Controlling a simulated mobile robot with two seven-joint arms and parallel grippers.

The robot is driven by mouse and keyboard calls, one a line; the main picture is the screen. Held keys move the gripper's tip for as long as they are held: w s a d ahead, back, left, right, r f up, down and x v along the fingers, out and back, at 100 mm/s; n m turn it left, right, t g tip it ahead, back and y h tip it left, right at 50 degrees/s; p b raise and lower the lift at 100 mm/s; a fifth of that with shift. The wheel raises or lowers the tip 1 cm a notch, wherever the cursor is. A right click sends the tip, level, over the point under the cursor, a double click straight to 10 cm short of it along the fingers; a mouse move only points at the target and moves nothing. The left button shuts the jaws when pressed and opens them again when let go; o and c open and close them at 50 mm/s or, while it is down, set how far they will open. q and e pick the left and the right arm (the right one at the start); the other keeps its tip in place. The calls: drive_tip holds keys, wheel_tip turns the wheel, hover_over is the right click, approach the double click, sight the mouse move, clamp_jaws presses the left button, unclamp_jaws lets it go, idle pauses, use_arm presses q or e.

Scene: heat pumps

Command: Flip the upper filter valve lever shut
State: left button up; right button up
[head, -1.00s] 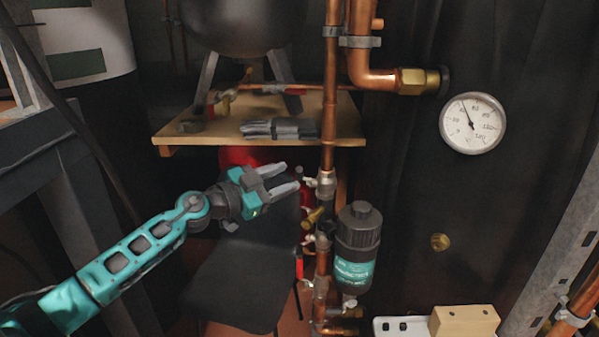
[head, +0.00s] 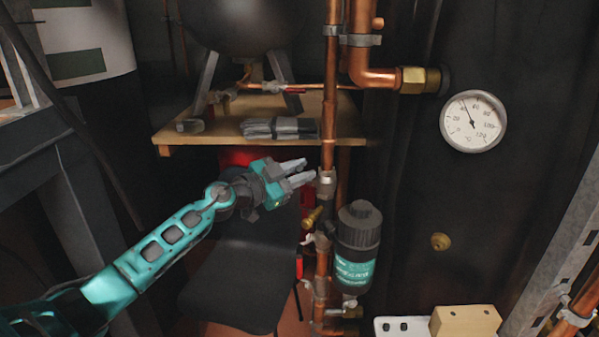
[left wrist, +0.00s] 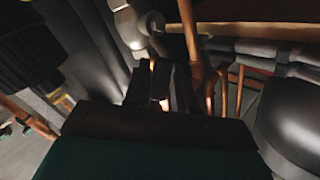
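The dark filter canister (head: 358,238) with a teal label hangs right of the vertical copper pipe in the head view. The upper filter valve (head: 326,183) is a grey metal body on that pipe, above the canister. Its lever is not clearly seen; my fingertips cover the spot left of the valve. My left gripper (head: 308,171) is at the valve's left side, fingers pointing right, parted by a narrow gap. In the left wrist view the two dark fingers (left wrist: 161,75) are apart, with copper showing between them. Contact with the lever cannot be told.
A wooden shelf (head: 200,139) with folded grey cloth (head: 280,129) is above my left gripper. A dial gauge (head: 473,121) is on the dark wall at right. A black chair (head: 235,285) stands below. A wooden block (head: 464,322) is at bottom right.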

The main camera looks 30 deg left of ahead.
use_arm(q)
clamp_jaws()
